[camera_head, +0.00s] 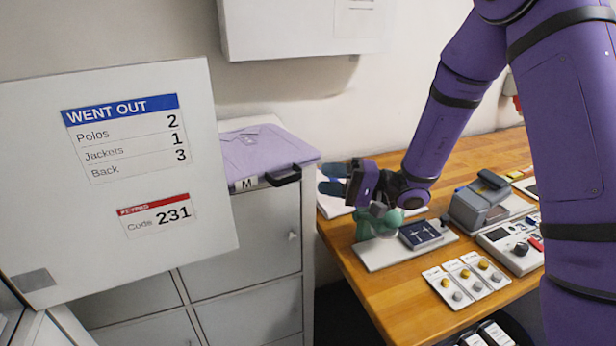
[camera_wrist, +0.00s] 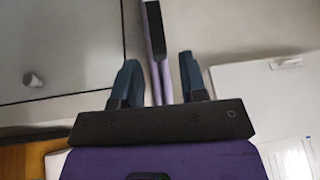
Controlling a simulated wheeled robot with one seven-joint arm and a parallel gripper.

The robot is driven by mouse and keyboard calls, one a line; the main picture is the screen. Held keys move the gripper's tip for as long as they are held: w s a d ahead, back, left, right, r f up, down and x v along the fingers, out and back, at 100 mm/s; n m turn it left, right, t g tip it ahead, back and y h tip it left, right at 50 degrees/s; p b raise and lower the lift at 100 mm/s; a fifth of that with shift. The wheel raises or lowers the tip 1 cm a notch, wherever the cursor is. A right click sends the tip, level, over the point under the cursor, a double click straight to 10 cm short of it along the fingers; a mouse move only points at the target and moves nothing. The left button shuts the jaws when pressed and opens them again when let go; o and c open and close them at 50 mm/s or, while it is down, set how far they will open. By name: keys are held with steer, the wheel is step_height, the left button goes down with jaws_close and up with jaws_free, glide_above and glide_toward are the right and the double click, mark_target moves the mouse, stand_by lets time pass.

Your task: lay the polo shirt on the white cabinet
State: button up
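The polo shirt (camera_head: 262,150) is a flat, folded lilac piece with an M size tag and a black tab (camera_head: 283,176) at its front edge. It lies on top of the white cabinet (camera_head: 262,235). My gripper (camera_head: 332,178) is just right of the shirt's right corner, its two dark fingers apart and empty in the head view. In the wrist view the fingers (camera_wrist: 158,75) are spread, with the shirt (camera_wrist: 159,50) seen edge-on in the gap, apparently beyond the tips. The sign board hides the shirt's left part.
A white sign board (camera_head: 60,230) stands close at the left, before the cabinet. A wooden counter (camera_head: 365,295) at the right carries a green object (camera_head: 378,223), a dark blue box (camera_head: 420,234), a grey device (camera_head: 478,207) and cards. A white wall box (camera_head: 290,30) hangs above.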

steer(key=d, duration=0.5)
steer(key=s+d+r+n+g+h, duration=0.1)
steer(key=s+r+n+g+h, duration=0.2)
steer(key=s, duration=0.5)
steer(key=s+d+r+g+h, duration=0.2)
steer(key=s+r+h, duration=0.4)
steer(key=s, duration=0.2)
steer(key=s+d+r+m+t+h, duration=0.3)
steer(key=s+d+r+t+h, duration=0.4)
steer(key=d, duration=0.5)
steer(key=s+t+h, duration=0.1)
steer(key=s+h, duration=0.1)
steer(key=h, duration=0.1)
steer(key=shift+s+d, duration=0.15)
steer(key=shift+s, duration=0.2)
